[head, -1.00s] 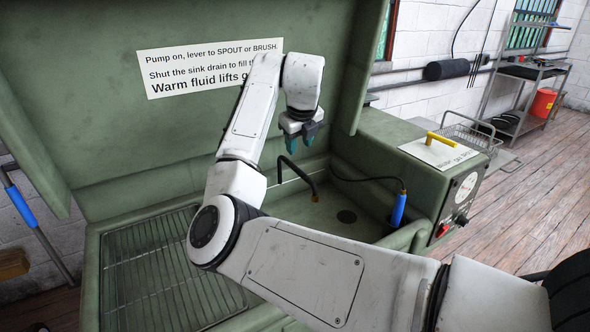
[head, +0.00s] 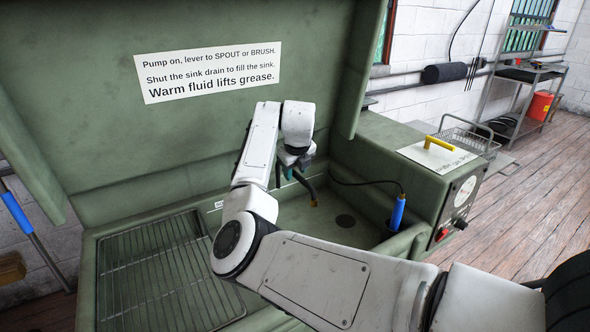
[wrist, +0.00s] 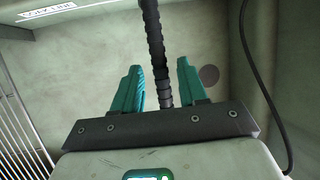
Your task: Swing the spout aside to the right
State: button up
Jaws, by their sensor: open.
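The spout (head: 310,189) is a thin dark ribbed gooseneck with a brass-coloured tip (head: 314,203), reaching over the green sink (head: 290,222) from its back wall. In the wrist view the spout (wrist: 153,45) runs down from the top, and its lower part shows between my gripper's two teal fingers (wrist: 162,85). The fingers are open, one on each side of it in that view. I cannot tell whether they touch it. In the head view my gripper (head: 287,172) is at the spout's upper part and hides some of it.
A blue-handled brush (head: 398,211) on a dark hose stands right of the spout. The round drain (head: 345,221) lies in the sink floor. A wire rack (head: 165,270) lies to the left. A control box (head: 455,215) with a yellow handle (head: 440,143) is at the right.

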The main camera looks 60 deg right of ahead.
jog(key=shift+c, duration=0.3)
grip_shut()
dwell(0.4)
